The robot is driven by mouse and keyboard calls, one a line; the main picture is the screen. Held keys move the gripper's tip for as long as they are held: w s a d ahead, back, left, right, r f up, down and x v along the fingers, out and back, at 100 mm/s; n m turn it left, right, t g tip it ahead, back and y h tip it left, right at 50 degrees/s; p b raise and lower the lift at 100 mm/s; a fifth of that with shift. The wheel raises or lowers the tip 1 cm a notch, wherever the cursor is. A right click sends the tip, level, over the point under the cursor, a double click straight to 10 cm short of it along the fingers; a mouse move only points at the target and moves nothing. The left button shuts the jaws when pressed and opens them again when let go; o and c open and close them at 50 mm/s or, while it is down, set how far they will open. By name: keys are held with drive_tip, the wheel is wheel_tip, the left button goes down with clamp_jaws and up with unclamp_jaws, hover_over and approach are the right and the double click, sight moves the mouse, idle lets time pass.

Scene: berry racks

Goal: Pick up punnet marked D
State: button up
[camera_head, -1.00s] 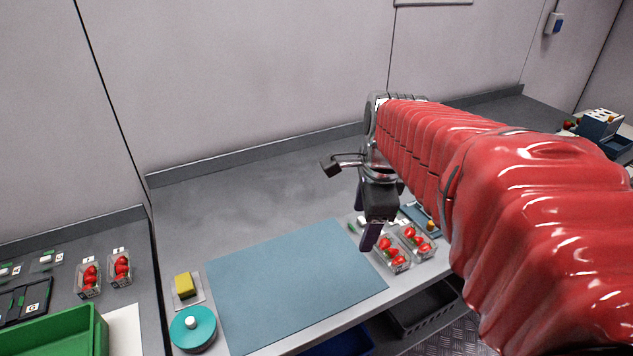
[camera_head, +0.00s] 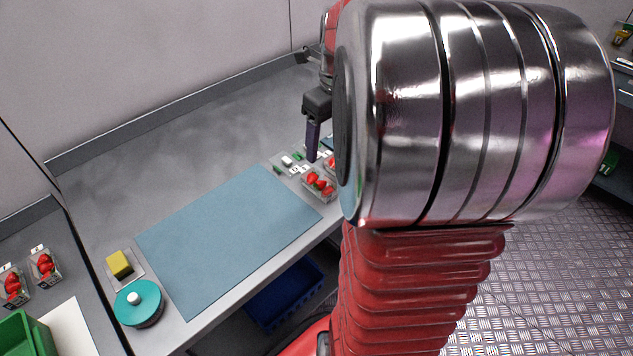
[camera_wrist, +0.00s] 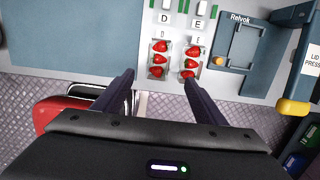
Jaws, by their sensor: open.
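The punnet marked D (camera_wrist: 158,71) is a clear box of red strawberries; it lies below a white D label (camera_wrist: 162,18) in the wrist view. A second punnet, marked E (camera_wrist: 190,72), stands just to its right. In the head view a strawberry punnet (camera_head: 320,186) shows at the mat's right corner; its letter cannot be read there. My gripper (camera_wrist: 159,84) is open and empty. Its fingers reach up toward the two punnets, one at each side, apart from them. In the head view my arm hides most of the gripper and part of the second punnet.
A blue-grey mat (camera_head: 228,230) covers the bench left of the punnets. A dark tray marked Relvok (camera_wrist: 240,47) and a lid press (camera_wrist: 310,62) stand right of E. A teal round pot (camera_head: 138,303) and yellow sponge (camera_head: 119,264) lie far left.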

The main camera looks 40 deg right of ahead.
hover_over(320, 183)
drive_tip(key=shift+s+d+f, duration=0.1)
drive_tip(key=shift+s+f, duration=0.1)
drive_tip(key=shift+f, duration=1.95)
drive_tip(key=shift+s+d+f, duration=0.1)
drive_tip(key=shift+s+f, duration=0.05)
drive_tip(key=shift+f, duration=2)
drive_tip(key=shift+w+a+f, duration=0.1)
drive_tip(key=shift+w+f, duration=0.05)
drive_tip(key=shift+f, duration=1.15)
drive_tip(key=shift+w+a+f, duration=0.1)
drive_tip(key=shift+f, duration=1.15)
drive_tip(key=c, duration=1.1)
drive_tip(key=shift+r, duration=0.1)
drive_tip(key=shift+c, duration=0.2)
wheel_tip(320, 183, up, 10)
